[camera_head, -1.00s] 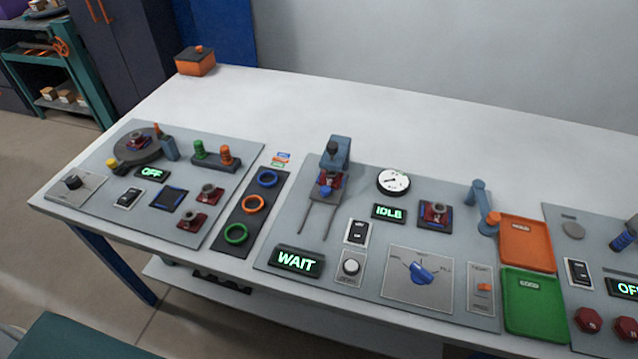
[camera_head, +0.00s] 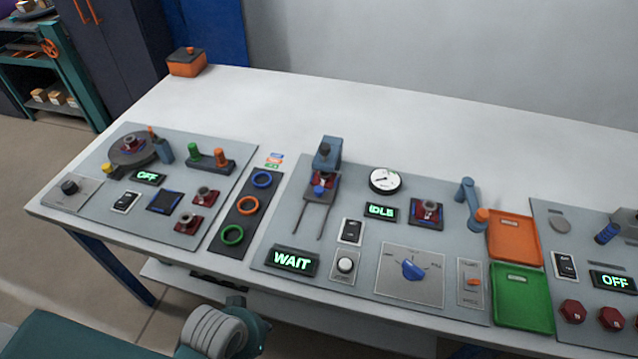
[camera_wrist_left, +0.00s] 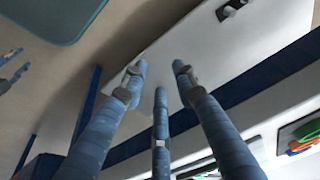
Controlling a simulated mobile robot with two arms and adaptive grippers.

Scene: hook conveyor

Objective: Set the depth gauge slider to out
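A small grey plate with an orange slider knob (camera_head: 473,282) sits near the front edge of the middle panel; it looks like the depth gauge slider. The knob is around the middle of its plate, and the plate's lettering is too small to read. My left gripper (camera_wrist_left: 160,80) shows in the left wrist view with its fingers spread and nothing between them. It is apart from the slider, which I cannot make out in that view. In the head view only part of my left arm shows at the bottom; its fingers are hidden. My right gripper is in neither view.
Left of the slider is a blue rotary knob (camera_head: 413,269); right are a green tray (camera_head: 522,296) and an orange tray (camera_head: 515,238). A blue post (camera_head: 467,200) stands behind it. Lit displays read WAIT (camera_head: 292,261) and IDLE (camera_head: 381,212).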

